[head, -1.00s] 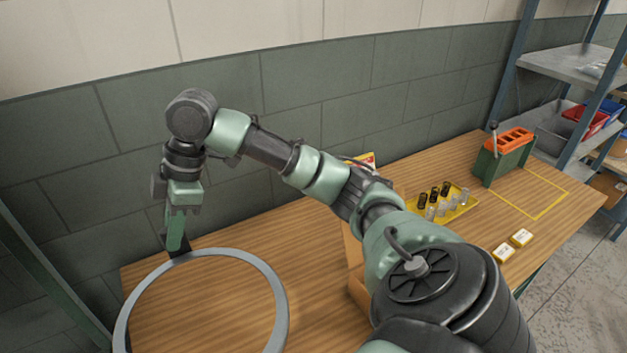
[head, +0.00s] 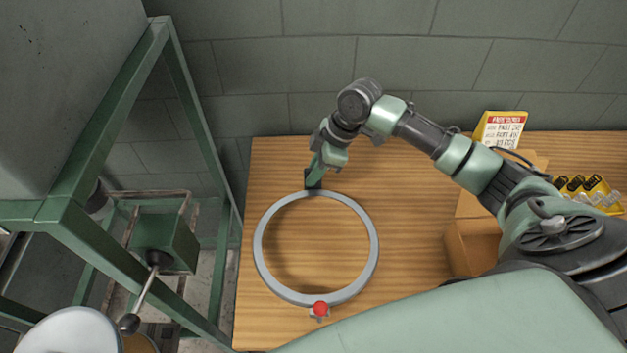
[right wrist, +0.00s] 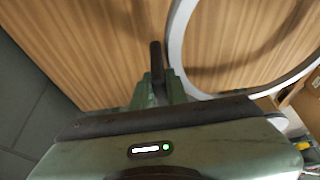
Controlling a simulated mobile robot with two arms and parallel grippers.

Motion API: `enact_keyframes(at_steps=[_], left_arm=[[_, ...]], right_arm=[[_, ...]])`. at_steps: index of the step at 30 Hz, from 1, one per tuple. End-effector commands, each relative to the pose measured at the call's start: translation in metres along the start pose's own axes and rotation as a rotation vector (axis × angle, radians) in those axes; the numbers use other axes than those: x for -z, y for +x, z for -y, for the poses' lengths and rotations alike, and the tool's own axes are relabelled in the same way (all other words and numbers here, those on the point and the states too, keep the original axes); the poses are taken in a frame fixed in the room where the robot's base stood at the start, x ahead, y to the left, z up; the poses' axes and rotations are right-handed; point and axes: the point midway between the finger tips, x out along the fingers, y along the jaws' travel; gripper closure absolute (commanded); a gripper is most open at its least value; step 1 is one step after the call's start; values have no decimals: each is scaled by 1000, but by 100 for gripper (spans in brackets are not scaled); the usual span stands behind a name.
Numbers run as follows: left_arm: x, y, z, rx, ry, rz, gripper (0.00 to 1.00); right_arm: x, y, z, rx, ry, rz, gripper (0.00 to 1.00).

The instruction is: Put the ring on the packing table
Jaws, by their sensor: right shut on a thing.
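The ring (head: 373,245) is a large flat grey hoop over the wooden packing table (head: 410,200). My right gripper (head: 314,184) is shut on the ring's far edge. In the right wrist view, the gripper (right wrist: 160,75) meets the ring (right wrist: 176,50) at its rim. A shadow shows on the wood inside the ring, so it seems to be a little above the table; the exact gap cannot be told. A red knob with a small grey fitting (head: 320,309) shows at the ring's near edge. My left gripper is not in view.
A green metal frame (head: 185,100) stands along the table's left edge. An open cardboard box (head: 470,245) is right of the ring. A yellow sign (head: 502,130) and a yellow tray (head: 597,192) of small parts are behind my right arm. Bare wood surrounds the ring.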

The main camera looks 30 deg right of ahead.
Motion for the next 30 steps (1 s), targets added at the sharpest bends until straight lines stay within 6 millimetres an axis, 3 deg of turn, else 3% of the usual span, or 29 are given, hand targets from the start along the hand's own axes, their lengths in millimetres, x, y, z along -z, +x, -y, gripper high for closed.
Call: enact_keyframes(at_steps=[9, 15, 16, 18, 30], left_arm=[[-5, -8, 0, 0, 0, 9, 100], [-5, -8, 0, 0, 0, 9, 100], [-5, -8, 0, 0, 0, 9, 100], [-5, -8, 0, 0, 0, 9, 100], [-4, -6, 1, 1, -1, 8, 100]], right_arm=[[-15, 36, 1, 2, 2, 1, 100], [-16, 39, 0, -1, -1, 0, 100], [-16, 39, 0, -1, -1, 1, 83], [-16, 39, 0, 0, -1, 1, 64], [-16, 34, -1, -2, 0, 1, 64]])
